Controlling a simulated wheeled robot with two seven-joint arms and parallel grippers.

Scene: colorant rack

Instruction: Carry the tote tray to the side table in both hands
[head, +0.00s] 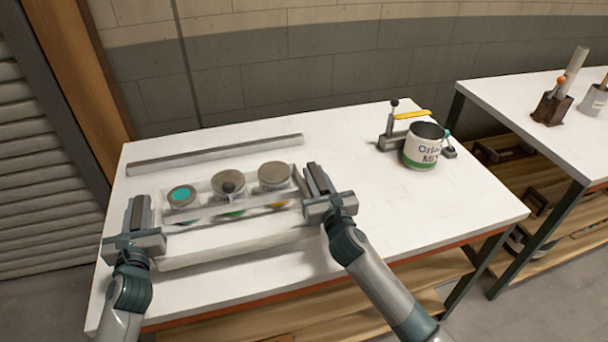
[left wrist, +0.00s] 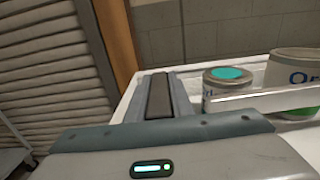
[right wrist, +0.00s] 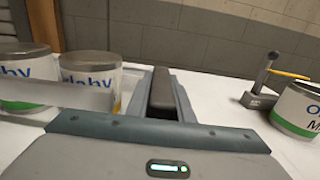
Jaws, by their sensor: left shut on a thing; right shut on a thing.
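The white tote tray (head: 215,247) is on the white worktable, with a bar across its middle and several cans in it. A can with a teal top (head: 182,196) is at its left, a grey-topped can (head: 228,183) in the middle and another grey-topped can (head: 274,176) at the right. My left gripper (head: 140,215) is shut on the tray's left end. My right gripper (head: 318,182) is shut on its right end. The grip points themselves are hidden by the fingers. I cannot tell whether the tray is lifted. The side table (head: 510,110) stands at the right.
A grey rail (head: 220,153) lies behind the tray on the worktable (head: 350,145). An open can (head: 424,148) stands by a clamp-like device (head: 390,135) at the back right. A dark holder (head: 552,106) and a grey cup (head: 594,100) stand on the side table. A gap separates the tables.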

